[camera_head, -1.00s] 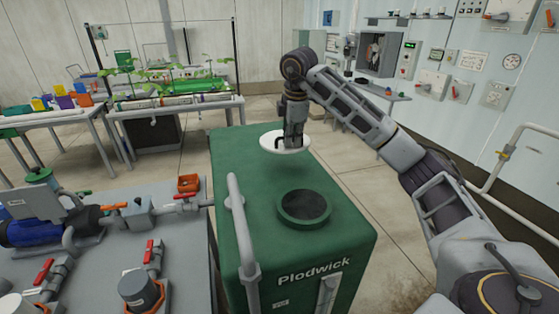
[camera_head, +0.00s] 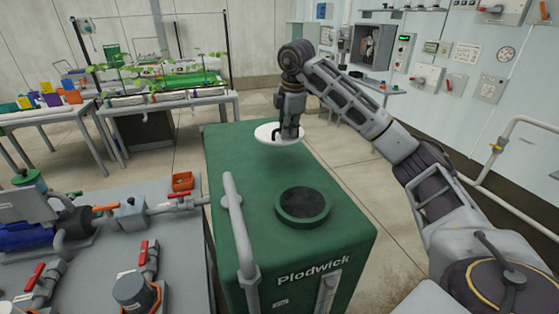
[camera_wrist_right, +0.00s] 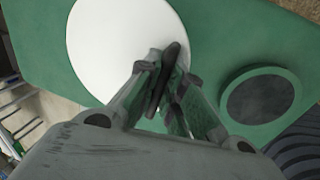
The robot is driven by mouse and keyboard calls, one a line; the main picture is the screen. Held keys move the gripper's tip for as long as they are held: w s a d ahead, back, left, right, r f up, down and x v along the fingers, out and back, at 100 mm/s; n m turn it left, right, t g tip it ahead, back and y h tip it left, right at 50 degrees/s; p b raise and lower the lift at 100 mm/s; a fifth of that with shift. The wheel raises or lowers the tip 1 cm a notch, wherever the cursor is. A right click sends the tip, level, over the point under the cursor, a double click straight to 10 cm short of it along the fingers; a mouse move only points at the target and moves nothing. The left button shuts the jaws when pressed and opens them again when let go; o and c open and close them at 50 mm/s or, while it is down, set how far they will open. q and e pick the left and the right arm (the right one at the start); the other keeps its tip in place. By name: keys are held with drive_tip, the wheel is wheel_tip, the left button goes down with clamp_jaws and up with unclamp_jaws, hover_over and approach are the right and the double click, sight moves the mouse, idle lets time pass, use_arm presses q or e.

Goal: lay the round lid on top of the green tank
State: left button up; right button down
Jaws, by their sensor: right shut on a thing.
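The green tank (camera_head: 240,160), lettered "Plodwick", stands in the middle of the head view. A raised round opening with a dark inside (camera_head: 303,203) sits on its top; it also shows at the right of the right wrist view (camera_wrist_right: 260,95). The white round lid (camera_head: 268,137) is held over the far part of the tank top, beyond the opening and apart from it. It fills the upper middle of the right wrist view (camera_wrist_right: 105,45). My right gripper (camera_head: 289,135) is shut on the lid's dark handle (camera_wrist_right: 165,75). My left gripper is not in view.
A grey pipe (camera_head: 240,235) rises along the tank's left side. A grey skid (camera_head: 95,255) with a blue pump and red-handled valves stands at the left. Tables with plants (camera_head: 165,95) are behind. A panel wall (camera_head: 460,60) is at the right.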

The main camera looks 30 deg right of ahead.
drive_tip(key=shift+s+x, duration=0.2)
drive_tip(key=shift+x, duration=0.8)
drive_tip(key=shift+s+x, duration=0.2)
drive_tip(key=shift+x, duration=0.8)
drive_tip(key=shift+s+x, duration=0.25)
drive_tip(key=shift+x, duration=0.8)
drive_tip(key=shift+a+f, duration=0.15)
drive_tip(key=shift+s+x, duration=0.2)
drive_tip(key=shift+x, duration=0.7)
drive_tip(key=shift+s+x, duration=0.15)
drive_tip(key=shift+x, duration=0.75)
drive_tip(key=shift+a, duration=0.1)
drive_tip(key=c, duration=1.5)
unclamp_jaws()
drive_tip(key=shift+f, duration=0.1)
drive_tip(key=shift+c, duration=0.2)
drive_tip(key=shift+s, duration=0.1)
